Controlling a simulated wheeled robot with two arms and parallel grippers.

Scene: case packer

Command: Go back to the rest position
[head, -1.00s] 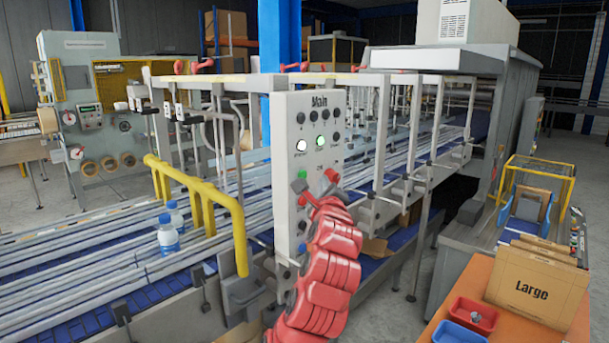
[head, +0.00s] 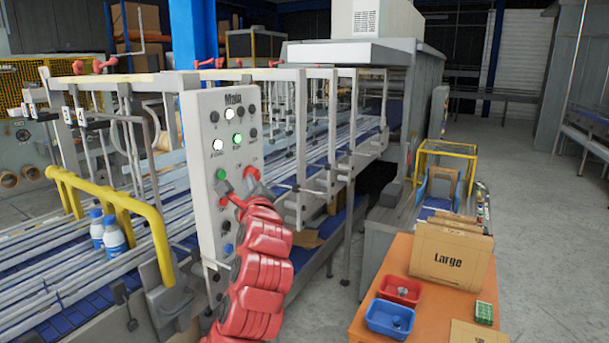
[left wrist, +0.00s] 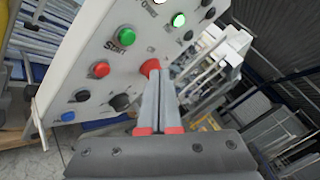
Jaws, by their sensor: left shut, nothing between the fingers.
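My left gripper (head: 226,187), on a red arm, is in front of the white "Main" control panel (head: 205,125). A black knob (left wrist: 120,102) and a blue button (left wrist: 68,116) sit lower on the panel. My right gripper is not in view.
A yellow rail (head: 150,220) and conveyor with two bottles (head: 113,238) stand left of the panel. At the right, an orange table (head: 400,262) holds a "Large" carton (head: 450,256), a red bin (head: 400,288) and a blue bin (head: 389,318). Grey floor is clear farther right.

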